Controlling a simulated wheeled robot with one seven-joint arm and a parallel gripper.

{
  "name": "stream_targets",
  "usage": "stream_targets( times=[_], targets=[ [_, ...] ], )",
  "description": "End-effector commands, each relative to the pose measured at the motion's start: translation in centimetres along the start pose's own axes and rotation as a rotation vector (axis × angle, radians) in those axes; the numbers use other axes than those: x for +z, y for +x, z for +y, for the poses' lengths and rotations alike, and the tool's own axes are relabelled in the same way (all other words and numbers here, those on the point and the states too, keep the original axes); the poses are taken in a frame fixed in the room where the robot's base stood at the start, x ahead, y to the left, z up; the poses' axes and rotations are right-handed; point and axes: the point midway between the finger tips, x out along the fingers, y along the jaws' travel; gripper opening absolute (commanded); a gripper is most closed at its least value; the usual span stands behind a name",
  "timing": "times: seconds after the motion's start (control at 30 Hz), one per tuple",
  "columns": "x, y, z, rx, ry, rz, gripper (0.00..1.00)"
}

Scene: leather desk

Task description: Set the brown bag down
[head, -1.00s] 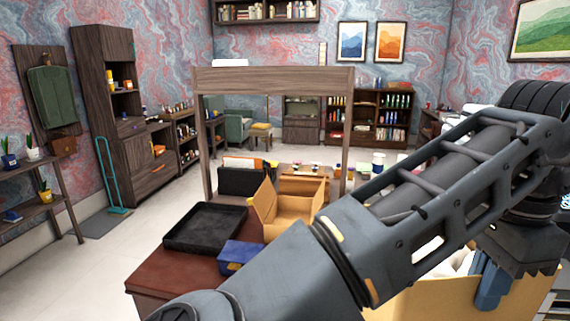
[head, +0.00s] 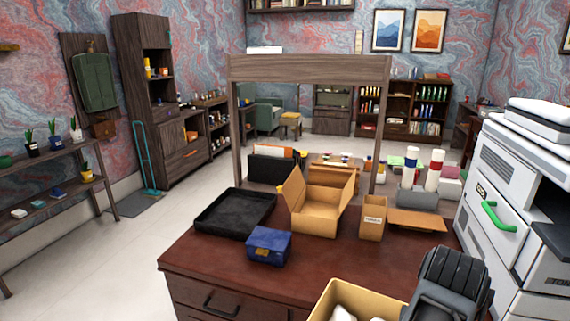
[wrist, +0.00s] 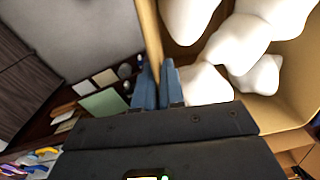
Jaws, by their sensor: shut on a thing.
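The brown bag (head: 322,301) is an open-topped tan container with white lumpy contents. It shows at the bottom of the head view, in front of the desk, its lower part cut off by the frame. In the wrist view its wall (wrist: 150,35) runs between the blue fingers of my gripper (wrist: 158,82), and the white lumps lie to the right. My gripper is shut on the bag's upper edge. In the head view my dark wrist covers the bag's right side, and the fingers are hidden. I cannot see what is under the bag.
The reddish-brown desk (head: 330,262) has bare room at its front middle. On it stand a blue box (head: 268,246), a black tray (head: 212,222), an open cardboard box (head: 315,221) and a small tan box (head: 372,222). A white printer (head: 490,180) stands at the right.

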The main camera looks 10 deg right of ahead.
Motion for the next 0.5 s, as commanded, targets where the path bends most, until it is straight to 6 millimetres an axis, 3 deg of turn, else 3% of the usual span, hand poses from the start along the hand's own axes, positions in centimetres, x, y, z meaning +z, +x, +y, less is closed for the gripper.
stream_targets(
  times=[0.03, 0.2, 0.5],
  targets=[
    [0.0, 1.4, -0.4, 0.006, -0.068, -0.001, 0.00],
    [-0.1, 5.0, -1.6, 0.004, -0.246, 0.000, 0.00],
    [-0.2, 9.8, -3.3, 0.003, -0.486, 0.000, 0.00]
  ],
)
